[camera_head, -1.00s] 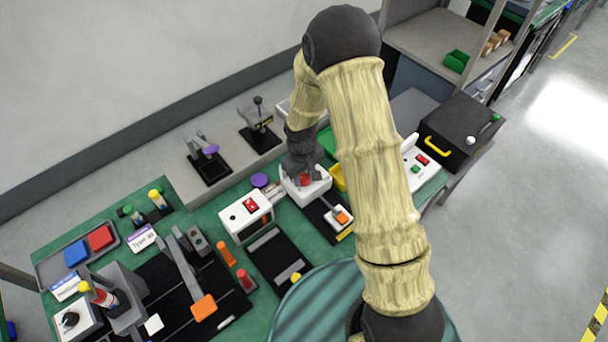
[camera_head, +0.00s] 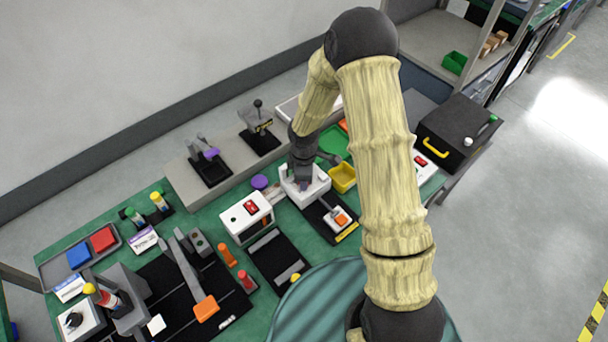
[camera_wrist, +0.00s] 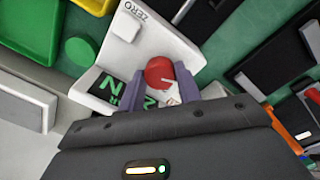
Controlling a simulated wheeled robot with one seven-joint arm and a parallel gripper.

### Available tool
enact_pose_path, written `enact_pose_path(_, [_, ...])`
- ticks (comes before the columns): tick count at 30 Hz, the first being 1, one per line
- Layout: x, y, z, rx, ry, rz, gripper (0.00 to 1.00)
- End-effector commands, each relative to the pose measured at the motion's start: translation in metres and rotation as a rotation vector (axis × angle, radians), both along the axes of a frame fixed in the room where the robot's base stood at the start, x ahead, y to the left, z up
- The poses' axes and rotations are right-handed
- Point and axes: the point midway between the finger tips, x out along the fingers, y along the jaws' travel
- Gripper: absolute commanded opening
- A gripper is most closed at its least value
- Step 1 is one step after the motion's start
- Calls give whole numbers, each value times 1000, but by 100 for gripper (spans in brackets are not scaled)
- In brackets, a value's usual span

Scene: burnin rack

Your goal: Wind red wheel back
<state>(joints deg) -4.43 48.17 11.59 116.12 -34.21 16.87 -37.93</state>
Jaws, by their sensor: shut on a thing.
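The red wheel (camera_wrist: 158,71) shows in the wrist view on a white device (camera_wrist: 183,50) marked "ZERO", with a dark panel of green characters and a white dial face beside it. My gripper (camera_wrist: 155,86) has its two purple-grey fingers on either side of the wheel and is shut on it. In the head view the white device (camera_head: 316,194) stands mid-bench, with my gripper (camera_head: 303,182) down over it. The wheel is hidden there behind the gripper.
A white box with a red switch (camera_head: 247,217) stands just left of the device. A yellow bin (camera_head: 343,178) is close on its right. A black base with an orange-topped lever (camera_head: 341,217) lies in front. A purple disc (camera_head: 260,182) is behind left.

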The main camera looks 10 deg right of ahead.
Motion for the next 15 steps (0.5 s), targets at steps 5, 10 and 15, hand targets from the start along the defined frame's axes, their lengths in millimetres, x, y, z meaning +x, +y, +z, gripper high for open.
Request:
enact_pose_path(5, [2, 0, 2, 2, -4, 95, 11])
enact_pose_path(10, [2, 0, 2, 2, -5, 144, 11])
enact_pose_path(15, [2, 0, 1, 1, -6, 160, 11])
